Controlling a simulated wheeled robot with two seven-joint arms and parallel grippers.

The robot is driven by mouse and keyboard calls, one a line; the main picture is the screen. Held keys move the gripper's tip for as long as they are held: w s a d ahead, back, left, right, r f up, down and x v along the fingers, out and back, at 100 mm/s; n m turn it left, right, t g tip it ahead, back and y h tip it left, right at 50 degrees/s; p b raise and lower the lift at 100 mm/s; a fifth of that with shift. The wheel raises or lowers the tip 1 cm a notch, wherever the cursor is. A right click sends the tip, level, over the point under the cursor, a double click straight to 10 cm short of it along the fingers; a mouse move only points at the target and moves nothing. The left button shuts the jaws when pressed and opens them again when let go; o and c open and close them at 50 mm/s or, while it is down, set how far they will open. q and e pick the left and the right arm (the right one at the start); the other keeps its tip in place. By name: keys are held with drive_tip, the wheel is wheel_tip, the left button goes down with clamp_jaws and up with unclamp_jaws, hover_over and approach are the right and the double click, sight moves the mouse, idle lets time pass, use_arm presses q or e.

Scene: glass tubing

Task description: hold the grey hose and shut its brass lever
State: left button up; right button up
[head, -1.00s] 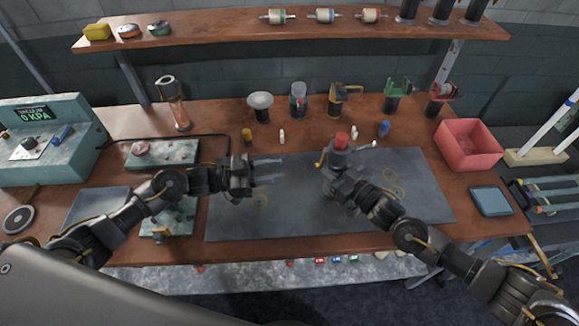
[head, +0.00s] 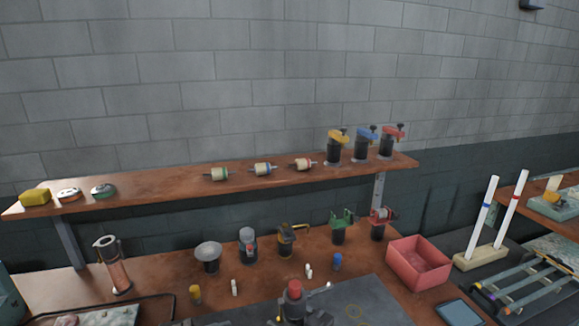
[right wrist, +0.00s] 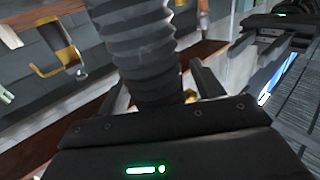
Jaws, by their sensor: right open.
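A dark grey ribbed hose (right wrist: 147,45) stands large in the right wrist view, between the fingers of my right gripper (right wrist: 160,80). These fingers are apart, one on each side of it. In the head view, a red-capped grey piece (head: 293,290) shows at the bottom edge, with part of my right gripper (head: 292,316) below it, cut off by the frame. A small brass-coloured bit (right wrist: 190,95) shows behind the hose; I cannot tell if it is the lever. My left gripper (right wrist: 252,72) is at the right of the wrist view, fingers apart and empty.
A red bin (head: 418,262) stands on the bench at the right. Several holders, including a yellow-and-black one (head: 286,240), stand along the back. A shelf (head: 140,188) runs above them. The grey mat (head: 365,300) is mostly clear where visible.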

drive_tip(key=v, duration=1.2)
drive_tip(key=shift+f, duration=0.1)
